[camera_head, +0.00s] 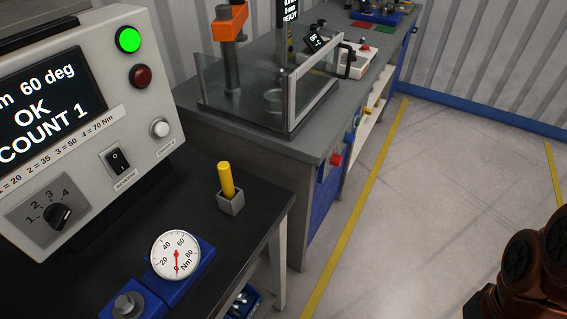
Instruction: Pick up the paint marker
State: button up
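The paint marker (226,179) is a yellow stick. It stands nearly upright in a small grey square holder (231,203) on the black bench top, right of the control box. Its lower end is hidden inside the holder. My gripper is not in view. A dark, copper-brown part, likely of my own arm, shows at the lower right corner, well apart from the marker.
A control box (142,76) with a green lamp stands left of the marker. A round dial gauge (176,255) on a blue block is in front. A clear-walled enclosure (270,95) stands on the grey bench behind. Floor to the right is clear.

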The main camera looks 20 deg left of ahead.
aim_at(223, 168)
jog(key=z, duration=0.1)
jog(key=k, duration=1.2)
jog(key=u, duration=1.85)
jog(key=i, duration=0.5)
